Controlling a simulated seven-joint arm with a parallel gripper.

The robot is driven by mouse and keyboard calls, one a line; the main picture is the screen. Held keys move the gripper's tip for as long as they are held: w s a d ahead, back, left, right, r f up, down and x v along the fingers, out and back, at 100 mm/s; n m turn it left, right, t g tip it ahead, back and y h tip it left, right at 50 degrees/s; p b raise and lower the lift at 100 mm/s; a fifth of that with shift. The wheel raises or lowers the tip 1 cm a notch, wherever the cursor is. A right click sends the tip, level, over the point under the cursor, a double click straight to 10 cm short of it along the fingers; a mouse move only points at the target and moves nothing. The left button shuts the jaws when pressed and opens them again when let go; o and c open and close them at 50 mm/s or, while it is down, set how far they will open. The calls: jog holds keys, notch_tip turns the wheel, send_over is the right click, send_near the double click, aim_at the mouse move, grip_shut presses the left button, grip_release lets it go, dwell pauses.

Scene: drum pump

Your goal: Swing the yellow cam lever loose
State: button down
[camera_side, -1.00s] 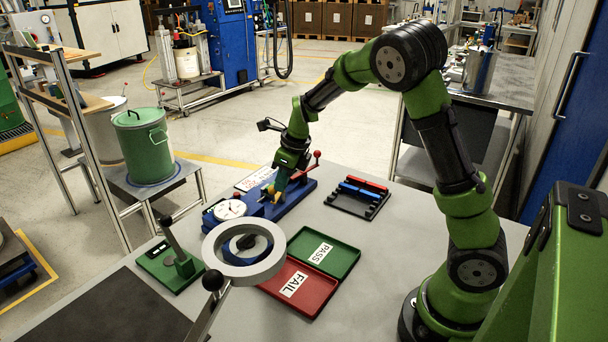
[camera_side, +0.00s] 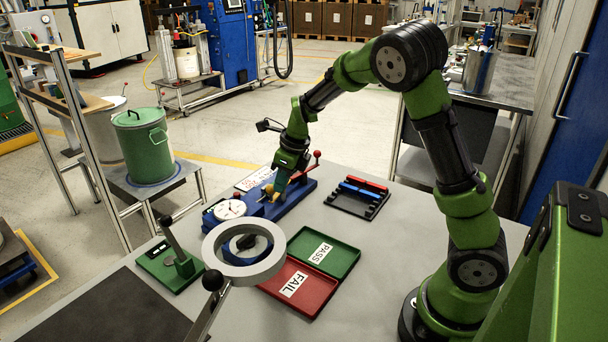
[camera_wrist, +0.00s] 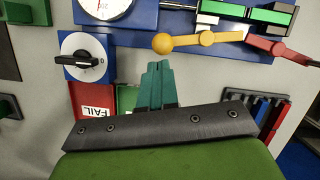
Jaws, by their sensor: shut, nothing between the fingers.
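The yellow cam lever (camera_wrist: 205,40) is mounted on the blue fixture (camera_wrist: 140,20). In the wrist view its ball end points left and its arm runs right to a pivot. It also shows small and partly hidden in the side view (camera_side: 269,189). My gripper (camera_wrist: 157,66) has its teal fingers together and empty. In the wrist view the fingertips appear just below the lever's ball, with a small gap in the picture; I cannot tell the depth between them. In the side view my gripper (camera_side: 278,191) points down at the fixture, close beside the lever.
A red lever (camera_wrist: 278,49) sits right of the yellow one on the fixture. A dial gauge (camera_side: 230,209) is at its left end. Green PASS (camera_side: 345,262) and red FAIL (camera_side: 315,302) trays lie in front. A black rack (camera_side: 350,207) stands to the right.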

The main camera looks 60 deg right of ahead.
jog(key=s+v, duration=0.2)
jog(key=v, duration=0.9)
jog(key=shift+s+d, duration=0.25)
jog(key=shift+s, duration=0.25)
jog(key=shift+f, duration=0.1)
jog(key=s+a+r+n+t, duration=0.1)
jog(key=s+a+n, duration=0.6)
jog(key=n, duration=0.7)
jog(key=s+a+r+n+t+y, duration=0.1)
jog(key=s+a+n, duration=0.5)
jog(key=n, duration=0.8)
jog(key=shift+s+a+r+n+t, duration=0.4)
jog(key=shift+s+r+t, duration=0.45)
jog(key=shift+s+t, duration=0.15)
